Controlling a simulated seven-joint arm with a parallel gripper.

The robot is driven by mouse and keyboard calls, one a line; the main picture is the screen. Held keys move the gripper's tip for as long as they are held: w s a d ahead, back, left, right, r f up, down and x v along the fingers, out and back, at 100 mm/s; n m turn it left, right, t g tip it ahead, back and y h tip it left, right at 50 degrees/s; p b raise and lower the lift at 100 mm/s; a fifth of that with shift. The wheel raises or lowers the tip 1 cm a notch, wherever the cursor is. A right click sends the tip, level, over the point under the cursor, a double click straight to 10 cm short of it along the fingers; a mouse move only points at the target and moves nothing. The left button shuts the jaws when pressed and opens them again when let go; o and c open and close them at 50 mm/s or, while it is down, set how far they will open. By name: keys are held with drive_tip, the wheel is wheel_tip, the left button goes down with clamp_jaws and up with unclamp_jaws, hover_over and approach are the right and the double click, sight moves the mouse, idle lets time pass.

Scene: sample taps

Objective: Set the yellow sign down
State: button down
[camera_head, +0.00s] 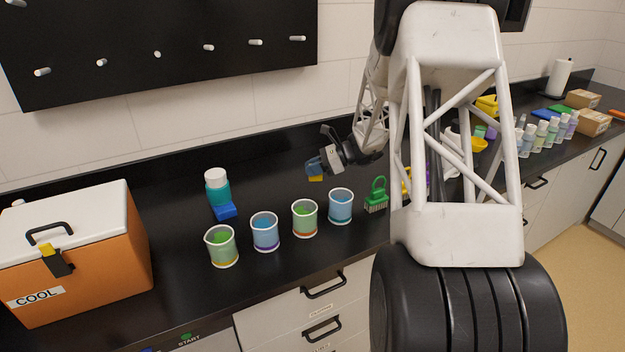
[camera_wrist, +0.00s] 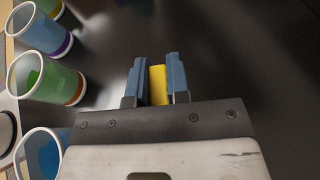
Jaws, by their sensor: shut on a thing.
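The yellow sign (camera_wrist: 158,85) is between the two blue fingers of my gripper (camera_wrist: 157,80) in the wrist view, and the fingers are shut on it. In the head view a small yellow part of the sign (camera_head: 315,178) shows below the fingertips of my gripper (camera_head: 314,168). My gripper is over the black counter (camera_head: 265,183), behind the row of cups. The rest of the sign is hidden by the fingers, and I cannot tell whether it touches the counter.
Several cups (camera_head: 304,218) stand along the counter's front, with a green brush (camera_head: 376,196) at their right. A white-capped bottle (camera_head: 217,188) and blue block (camera_head: 225,211) stand left, near an orange cooler (camera_head: 110,265). Counter around my gripper is clear.

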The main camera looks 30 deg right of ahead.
sight(313, 180)
drive_tip(key=shift+f, duration=0.2)
drive_tip(key=shift+f, duration=1.8)
drive_tip(key=shift+f, duration=0.15)
drive_tip(key=c, duration=1.1)
unclamp_jaws()
drive_tip(key=shift+r, duration=0.2)
drive_tip(key=v, duration=1.2)
drive_tip(key=shift+a, duration=0.1)
